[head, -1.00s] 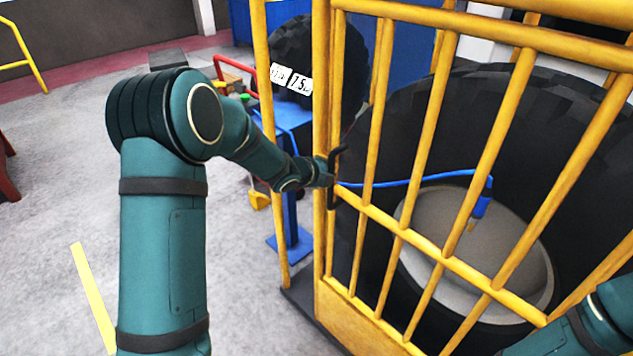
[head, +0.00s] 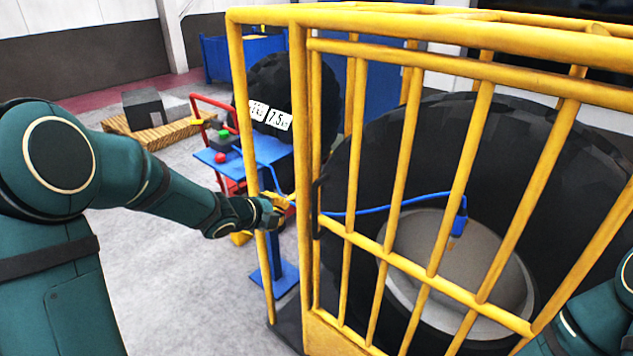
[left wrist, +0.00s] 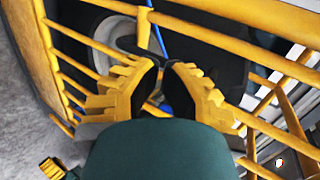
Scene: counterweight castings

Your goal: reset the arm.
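My left gripper (head: 278,205) is just left of the yellow cage door, near a yellow post. In the left wrist view, its yellow fingers with black pads (left wrist: 161,88) are apart, with a gap between them and nothing held. The dark door handle (head: 316,208) is on the door's edge, right of the gripper and apart from it in the head view. It also shows beyond the fingertips in the left wrist view (left wrist: 135,50). Part of my right arm (head: 585,318) shows at the lower right; its gripper is out of view.
The yellow barred cage (head: 300,150) encloses a large black tyre (head: 350,165) with a grey hub (head: 460,262). A blue cable (head: 390,204) runs behind the bars. A blue stand (head: 228,165) with a red and a green button is left. Grey floor lies open at left.

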